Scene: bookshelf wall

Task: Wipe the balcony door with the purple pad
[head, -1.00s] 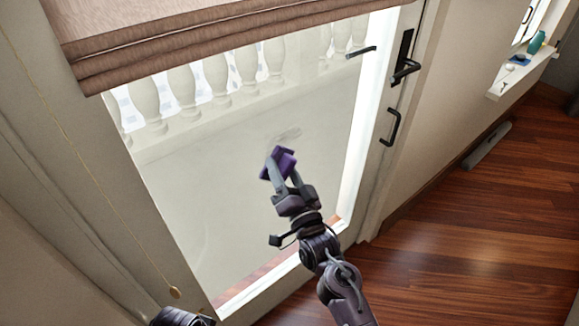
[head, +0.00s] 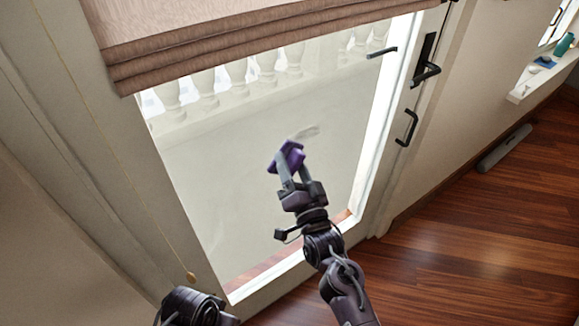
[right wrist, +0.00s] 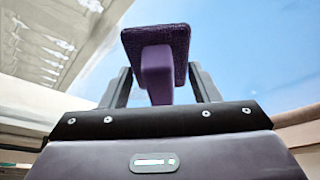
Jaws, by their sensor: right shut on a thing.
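The balcony door (head: 240,190) has a large glass pane in a pale frame and fills the middle of the head view. My right gripper (head: 288,175) is shut on the purple pad (head: 291,155) in front of the lower middle of the pane. In the right wrist view the purple pad (right wrist: 157,40) shows a rough dark face and a smooth purple grip between the fingers. I cannot tell whether the pad touches the glass. A faint greyish smudge (head: 306,132) shows just above and right of the pad. My left gripper is out of view.
A brown folded blind (head: 240,45) covers the top of the door. Black handles (head: 407,128) stick out on its right side. A bead cord (head: 110,160) hangs at left. Wood floor (head: 460,260) is clear at right, except a grey bar (head: 505,147) by the wall.

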